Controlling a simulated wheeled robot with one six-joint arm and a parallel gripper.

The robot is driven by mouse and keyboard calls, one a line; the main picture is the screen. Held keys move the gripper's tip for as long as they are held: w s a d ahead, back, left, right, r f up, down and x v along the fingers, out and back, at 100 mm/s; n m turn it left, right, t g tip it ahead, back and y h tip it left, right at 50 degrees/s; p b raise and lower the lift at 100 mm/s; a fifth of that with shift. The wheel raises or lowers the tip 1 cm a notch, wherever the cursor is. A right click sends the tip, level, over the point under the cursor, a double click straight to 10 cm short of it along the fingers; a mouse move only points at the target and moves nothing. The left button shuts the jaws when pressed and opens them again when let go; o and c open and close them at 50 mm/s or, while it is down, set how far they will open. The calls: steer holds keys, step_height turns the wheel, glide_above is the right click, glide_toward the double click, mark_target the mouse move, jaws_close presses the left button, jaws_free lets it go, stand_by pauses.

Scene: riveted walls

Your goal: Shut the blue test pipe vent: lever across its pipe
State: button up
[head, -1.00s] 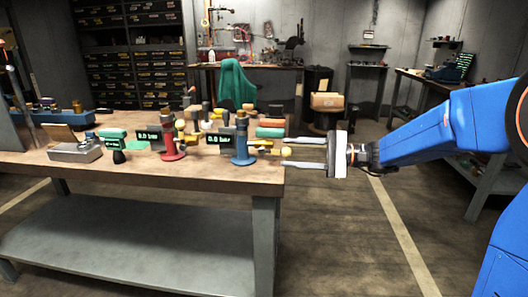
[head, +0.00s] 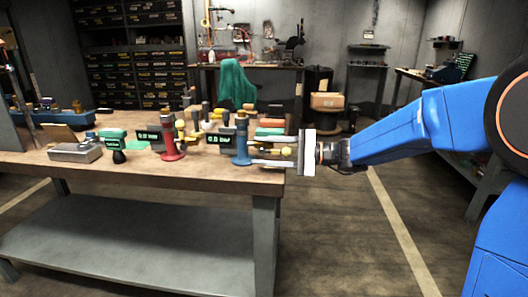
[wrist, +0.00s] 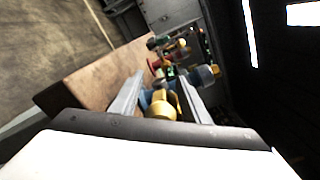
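The blue test pipe (head: 241,148) stands upright near the right end of the workbench, beside a dark box with a lit green readout (head: 219,139). A yellow lever with a ball end (head: 287,152) sticks out from the blue pipe's side toward my gripper. My gripper (head: 262,151) is open, with one finger on each side of the yellow part. I cannot tell whether either finger touches the lever.
A red test pipe (head: 169,142) with its own readout stands left of the blue one. A grey metal box (head: 75,152) sits at left. The floor to the right is clear.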

jaws_close()
steer(key=shift+h, duration=0.3)
steer(key=h, duration=0.3)
steer(key=shift+r+h, duration=0.2)
steer(key=shift+h, duration=0.1)
steer(key=h, duration=0.3)
steer(key=shift+a+r+h, duration=0.1)
steer(key=shift+a+h, duration=0.05)
steer(key=shift+h, duration=0.15)
steer(key=h, duration=0.4)
steer(key=shift+a+h, duration=0.15)
steer(key=shift+h, duration=0.15)
steer(key=shift+g+h, duration=0.3)
steer(key=shift+h, duration=1.5)
